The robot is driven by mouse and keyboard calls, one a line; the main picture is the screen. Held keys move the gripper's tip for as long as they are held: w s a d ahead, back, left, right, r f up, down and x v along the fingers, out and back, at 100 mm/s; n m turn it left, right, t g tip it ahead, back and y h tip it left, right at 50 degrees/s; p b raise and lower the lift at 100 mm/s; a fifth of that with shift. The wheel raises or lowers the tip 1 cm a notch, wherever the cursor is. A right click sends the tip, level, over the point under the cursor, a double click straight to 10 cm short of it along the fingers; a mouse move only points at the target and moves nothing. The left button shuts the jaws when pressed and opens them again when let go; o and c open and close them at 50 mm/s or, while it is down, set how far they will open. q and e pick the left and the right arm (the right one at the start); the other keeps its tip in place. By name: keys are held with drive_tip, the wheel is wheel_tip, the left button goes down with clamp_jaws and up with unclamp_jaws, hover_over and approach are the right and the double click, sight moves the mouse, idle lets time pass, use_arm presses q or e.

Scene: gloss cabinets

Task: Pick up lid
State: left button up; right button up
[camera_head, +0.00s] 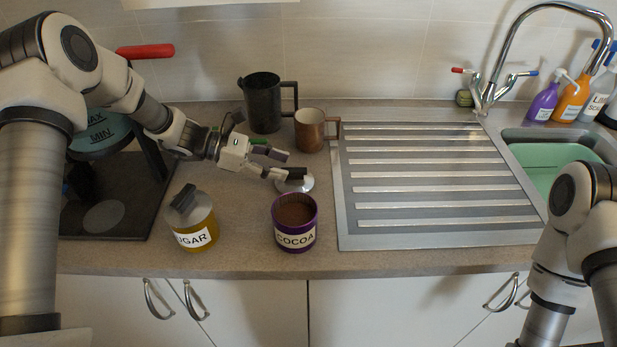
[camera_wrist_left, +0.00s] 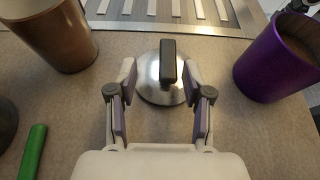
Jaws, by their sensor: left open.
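The lid (camera_head: 306,184) is a round metal disc with a black upright handle. It lies on the counter behind the cocoa jar, partly hidden by my left gripper (camera_head: 283,166) in the head view. In the left wrist view the lid (camera_wrist_left: 151,87) lies just ahead of the open left gripper (camera_wrist_left: 156,95), its black handle in line with the gap between the fingers. The fingers look empty. The purple cocoa jar (camera_head: 294,240) is open, with brown powder inside. My right arm shows at the right edge, but its gripper is out of view.
A sugar jar (camera_head: 193,218) stands at the left of the cocoa jar. A copper mug (camera_head: 309,130) and a dark jug (camera_head: 262,102) stand behind the lid. The ribbed metal drainboard (camera_head: 440,228) is empty, beside the sink (camera_head: 548,158).

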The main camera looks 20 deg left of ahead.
sight(305, 173)
use_arm(q)
drive_tip(key=d, duration=0.1)
drive_tip(key=d+p, duration=0.1)
drive_tip(key=d, duration=0.1)
drive_tip(key=shift+s, duration=0.35)
drive_tip(key=x, duration=0.2)
drive_tip(key=p+x, duration=0.1)
drive_tip(key=x, duration=0.1)
drive_tip(key=shift+w+f, duration=0.3)
drive_tip(key=shift+w, duration=0.15)
drive_tip(key=shift+s+r, duration=0.1)
drive_tip(key=shift+s, duration=0.1)
drive_tip(key=shift+a, duration=0.1)
drive_tip(key=c, duration=0.4)
clamp_jaws()
use_arm(e)
drive_tip(key=shift+s+a+r, duration=0.1)
drive_tip(key=shift+s+r, duration=0.1)
drive_tip(key=shift+r, duration=0.45)
drive_tip(key=shift+s+r, duration=0.15)
drive_tip(key=shift+r, duration=0.45)
